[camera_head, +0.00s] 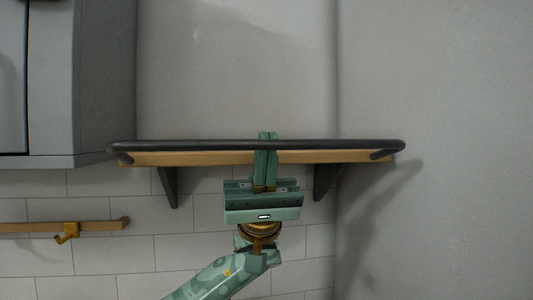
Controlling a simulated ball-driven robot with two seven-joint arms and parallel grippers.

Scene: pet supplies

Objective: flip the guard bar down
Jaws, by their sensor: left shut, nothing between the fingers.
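The guard bar (200,146) is a long black bar with bent ends. It runs along the front of a wooden shelf (210,159), which is mounted on the wall. The bar shows just above the shelf's wooden edge. My left gripper (266,136) is shut and empty, pointing up at the middle of the bar. The shelf's top surface is not visible. My right gripper is not in view.
Two dark brackets (168,187) support the shelf from below. A grey cabinet (80,80) hangs at the upper left. A wooden rail (90,226) with a yellow hook (66,233) is on the tiled wall at the lower left. The wall above the shelf is bare.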

